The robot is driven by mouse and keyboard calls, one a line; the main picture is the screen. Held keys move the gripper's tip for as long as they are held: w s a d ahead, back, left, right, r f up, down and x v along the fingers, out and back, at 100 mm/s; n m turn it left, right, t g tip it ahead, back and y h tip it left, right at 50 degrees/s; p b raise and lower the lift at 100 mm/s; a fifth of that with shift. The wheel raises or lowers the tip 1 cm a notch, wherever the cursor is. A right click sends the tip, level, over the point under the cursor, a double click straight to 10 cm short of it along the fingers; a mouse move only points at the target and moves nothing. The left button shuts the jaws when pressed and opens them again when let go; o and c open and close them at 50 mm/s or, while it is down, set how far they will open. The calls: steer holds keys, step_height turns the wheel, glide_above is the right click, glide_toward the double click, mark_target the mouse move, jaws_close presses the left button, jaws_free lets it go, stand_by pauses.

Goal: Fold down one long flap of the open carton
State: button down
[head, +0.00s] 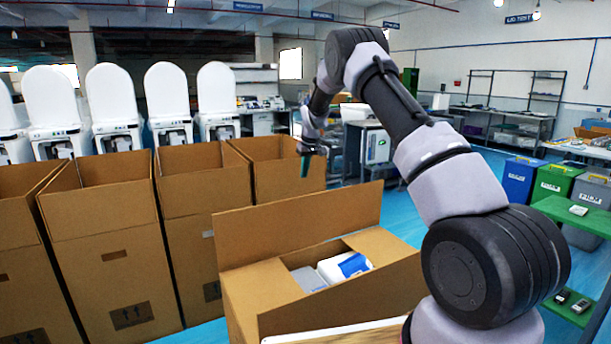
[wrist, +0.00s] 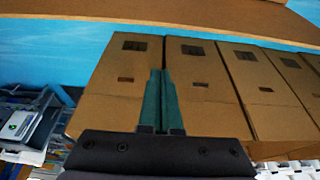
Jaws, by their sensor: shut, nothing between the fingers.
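The open carton (head: 345,303) stands in front of me, brown, with a white item with a blue label (head: 345,266) and another pale item inside. Its far long flap (head: 300,228) stands upright. The near long flap cannot be made out clearly. My gripper (head: 305,168) is shut and empty, its green fingers pointing down, above the upright flap in the picture and apart from it. In the wrist view the green fingertips (wrist: 160,72) are together. A brown strip (wrist: 190,12) across the top there looks like part of the carton.
Several tall open boxes (head: 105,240) stand in a row at the left and behind the carton. Blue, green and grey bins (head: 520,178) and a green shelf (head: 580,212) are at the right. Blue floor shows between.

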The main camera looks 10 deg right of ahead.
step_height(320, 180, down, 7)
steer(key=s, duration=0.1)
steer(key=shift+s+d, duration=0.2)
steer(key=shift+d, duration=0.05)
stand_by(0.3)
steer(key=shift+s+f, duration=0.1)
